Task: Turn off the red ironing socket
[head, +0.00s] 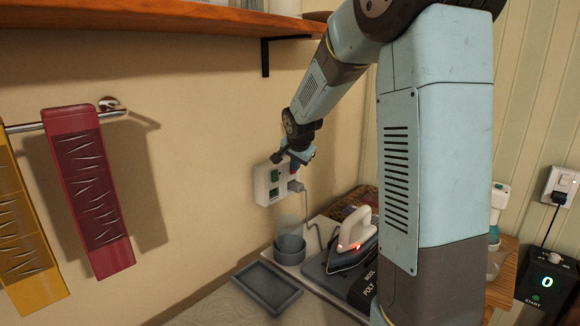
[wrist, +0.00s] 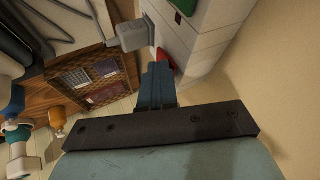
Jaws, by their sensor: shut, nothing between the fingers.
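A white socket box (head: 262,188) is fixed to the wall, with green switches (head: 274,175) on its front. In the wrist view the white box (wrist: 205,35) shows a red switch (wrist: 165,62) and part of a green switch (wrist: 185,5). A grey plug (head: 296,186) with a cord sits in the box; it also shows in the wrist view (wrist: 133,35). My gripper (head: 294,162) is at the box's upper right. Its shut, empty fingers (wrist: 158,70) are at the red switch and partly hide it. I cannot tell whether they touch it.
An iron (head: 356,232) with a red light stands on the counter below, beside a grey cup (head: 290,248) and a dark tray (head: 268,287). A shelf (head: 200,18) with a black bracket is above. Red and yellow hangings (head: 88,190) are on a rail at left.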

